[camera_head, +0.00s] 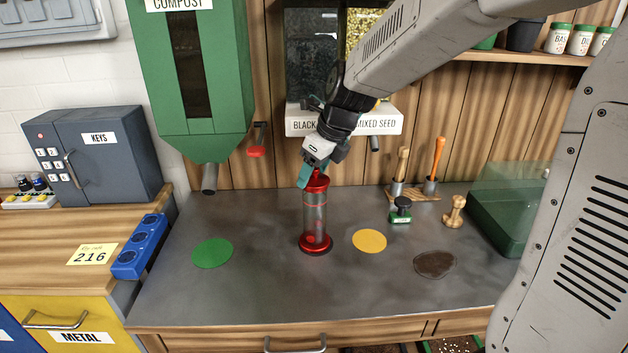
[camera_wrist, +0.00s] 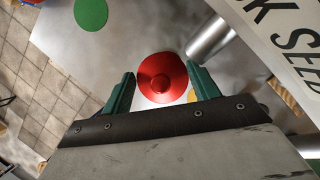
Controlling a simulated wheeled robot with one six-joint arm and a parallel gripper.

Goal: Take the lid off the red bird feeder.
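The red bird feeder (camera_head: 315,222) stands upright on the grey metal worktop, with a clear tube and a red base. Its red lid (camera_head: 316,183) sits on top of the tube. In the wrist view the round red lid (camera_wrist: 162,78) with its central knob lies between and slightly beyond my fingertips. My gripper (camera_head: 310,177) is at the lid's height or just above it. In the wrist view my gripper (camera_wrist: 162,88) has its two green fingers spread apart, one on each side of the lid. A gap shows between the fingers and the knob.
Green (camera_head: 212,253) and yellow (camera_head: 369,240) discs and a dark patch (camera_head: 435,264) lie flat on the worktop (camera_head: 270,285). A compost dispenser (camera_head: 195,80) hangs left. A seed dispenser (camera_head: 380,120) is behind the feeder, its spout close by. Stamps (camera_head: 401,210) and a green bin (camera_head: 505,205) stand right.

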